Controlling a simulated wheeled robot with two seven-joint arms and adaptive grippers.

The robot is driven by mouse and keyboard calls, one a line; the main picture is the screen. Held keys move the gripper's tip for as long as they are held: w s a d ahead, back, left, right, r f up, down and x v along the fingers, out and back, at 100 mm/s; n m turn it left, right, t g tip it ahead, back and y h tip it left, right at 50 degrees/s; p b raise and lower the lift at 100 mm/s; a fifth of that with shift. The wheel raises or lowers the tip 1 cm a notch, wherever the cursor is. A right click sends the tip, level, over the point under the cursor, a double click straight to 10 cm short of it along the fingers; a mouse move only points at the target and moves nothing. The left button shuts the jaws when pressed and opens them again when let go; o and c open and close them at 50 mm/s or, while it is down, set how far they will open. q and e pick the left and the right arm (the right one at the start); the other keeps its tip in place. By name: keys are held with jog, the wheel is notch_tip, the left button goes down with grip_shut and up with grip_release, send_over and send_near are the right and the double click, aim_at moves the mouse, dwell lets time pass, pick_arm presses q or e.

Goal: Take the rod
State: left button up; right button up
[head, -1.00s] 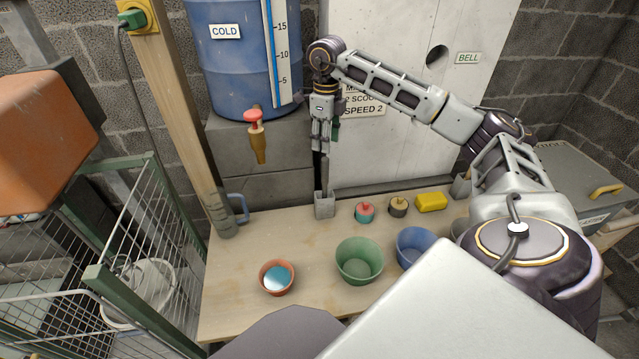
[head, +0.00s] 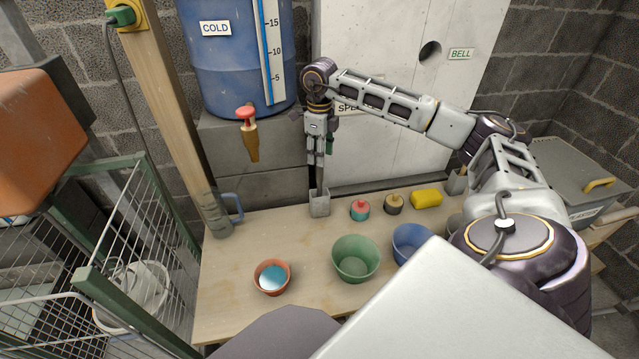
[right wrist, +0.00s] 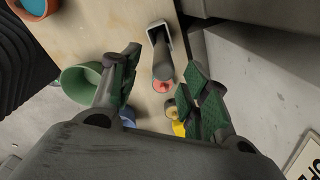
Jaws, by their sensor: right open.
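The rod is dark grey and stands upright in a square light-grey holder (head: 319,205) at the back of the bench. Its upper part (head: 319,176) shows below my right gripper (head: 319,160) in the head view. In the right wrist view the rod (right wrist: 162,58) rises from the holder (right wrist: 157,29) and lies between the two green-padded fingers of my right gripper (right wrist: 163,64). The fingers are open, with a gap on each side of the rod. My left gripper is not in view.
A red-knobbed weight (head: 360,210), a dark yellow-topped one (head: 394,203) and a yellow block (head: 426,198) stand right of the holder. Green (head: 356,262), blue (head: 408,246) and terracotta (head: 272,279) pots stand nearer. A clear jug (head: 219,220) is left; a panel rises behind.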

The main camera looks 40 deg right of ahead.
aim_at(320, 172)
notch_tip(320, 172, down, 2)
jog(key=shift+f, duration=0.3)
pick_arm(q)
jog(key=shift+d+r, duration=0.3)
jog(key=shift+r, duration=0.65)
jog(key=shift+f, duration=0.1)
pick_arm(e)
notch_tip(320, 172, down, 4)
jog(key=shift+w+d+f+b, duration=0.1)
jog(key=shift+w+f+b, duration=0.05)
jog(key=shift+b, duration=0.55)
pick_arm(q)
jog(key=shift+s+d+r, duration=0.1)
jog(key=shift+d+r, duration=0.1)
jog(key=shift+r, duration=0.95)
pick_arm(e)
jog(key=shift+f, duration=0.45)
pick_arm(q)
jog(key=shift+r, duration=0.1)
